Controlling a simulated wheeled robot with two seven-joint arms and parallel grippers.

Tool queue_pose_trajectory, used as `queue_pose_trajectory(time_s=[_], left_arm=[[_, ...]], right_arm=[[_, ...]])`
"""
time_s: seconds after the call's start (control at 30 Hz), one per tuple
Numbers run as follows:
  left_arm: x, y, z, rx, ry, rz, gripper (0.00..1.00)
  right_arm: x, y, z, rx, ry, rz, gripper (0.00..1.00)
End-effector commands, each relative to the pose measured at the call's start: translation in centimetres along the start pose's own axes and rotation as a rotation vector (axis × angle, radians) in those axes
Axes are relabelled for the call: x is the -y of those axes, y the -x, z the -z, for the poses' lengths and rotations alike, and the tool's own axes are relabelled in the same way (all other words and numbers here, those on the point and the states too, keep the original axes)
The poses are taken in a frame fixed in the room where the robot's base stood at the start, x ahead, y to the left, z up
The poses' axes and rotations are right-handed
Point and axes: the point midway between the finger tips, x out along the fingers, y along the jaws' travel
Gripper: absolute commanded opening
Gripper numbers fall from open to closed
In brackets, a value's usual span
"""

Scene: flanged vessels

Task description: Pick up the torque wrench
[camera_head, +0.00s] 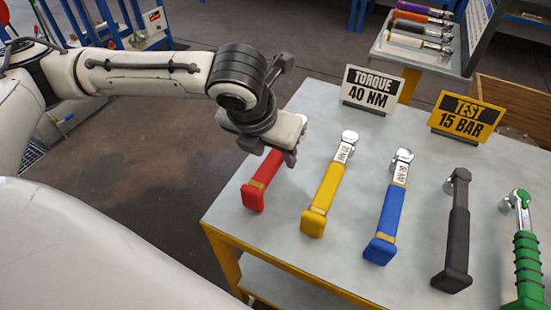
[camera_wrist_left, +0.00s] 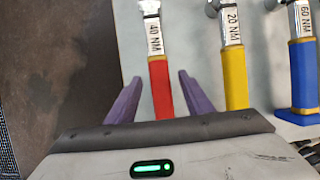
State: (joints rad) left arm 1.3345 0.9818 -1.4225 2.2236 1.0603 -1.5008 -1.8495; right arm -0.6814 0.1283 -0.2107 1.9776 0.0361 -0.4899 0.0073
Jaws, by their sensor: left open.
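Several wrenches lie in a row on the grey table. The red-handled wrench (camera_head: 263,181) is leftmost, and its label reads 40 NM in the left wrist view (camera_wrist_left: 160,88). The yellow one (camera_head: 321,200) is labelled 20 NM (camera_wrist_left: 235,80). The blue one (camera_head: 386,225) is labelled 60 NM (camera_wrist_left: 304,75). My left gripper (camera_head: 290,158) is over the upper part of the red wrench and hides some of it. In the left wrist view its purple fingers (camera_wrist_left: 158,95) are open, one on each side of the red handle. My right gripper is not in view.
A black-handled tool (camera_head: 456,235) and a green ribbed one (camera_head: 527,265) lie further right. Signs reading TORQUE 40 NM (camera_head: 370,90) and TEST 15 BAR (camera_head: 466,117) stand at the back. A raised tray (camera_head: 425,57) holds several more tools. Bare floor lies left of the table.

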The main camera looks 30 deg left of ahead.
Motion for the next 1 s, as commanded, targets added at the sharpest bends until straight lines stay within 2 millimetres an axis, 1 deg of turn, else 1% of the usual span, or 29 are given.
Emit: queue_pose_trajectory(time_s=[0.63,0.97,1.0], left_arm=[[0.0,-0.31,0.17,-0.001,0.0,0.0,0.47],[0.0,-0.44,0.2,0.0,0.0,0.0,0.47],[0.01,-0.44,0.2,0.0,0.0,0.0,0.43]], right_arm=[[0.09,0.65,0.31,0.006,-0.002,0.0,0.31],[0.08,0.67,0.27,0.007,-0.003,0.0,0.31],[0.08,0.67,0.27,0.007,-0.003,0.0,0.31]])
